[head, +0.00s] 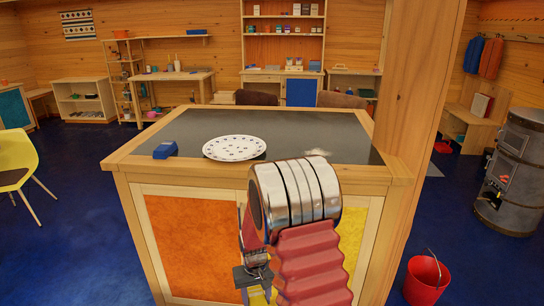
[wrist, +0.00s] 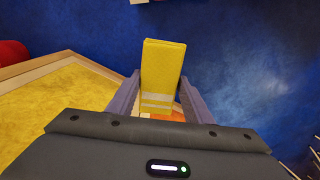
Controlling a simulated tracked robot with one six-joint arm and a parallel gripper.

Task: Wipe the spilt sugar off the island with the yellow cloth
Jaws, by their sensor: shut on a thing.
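The yellow cloth (wrist: 163,65) is between the two fingers of my gripper (wrist: 160,98) in the wrist view and sticks out beyond them. In the head view my gripper (head: 256,284) hangs low in front of the island's front panels, with a bit of the yellow cloth (head: 258,297) below it. The island (head: 185,130) has a dark top with a pale wood rim. The spilt sugar (head: 318,153) shows as a small whitish patch on the right part of the top, just behind my arm, apart from the cloth. My arm may hide some of it.
A white patterned plate (head: 234,148) lies on the island, left of the sugar. A blue object (head: 165,150) lies near its left front. A wooden post (head: 415,90) rises at the island's right end. A red bucket (head: 426,280) stands on the blue floor at the right.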

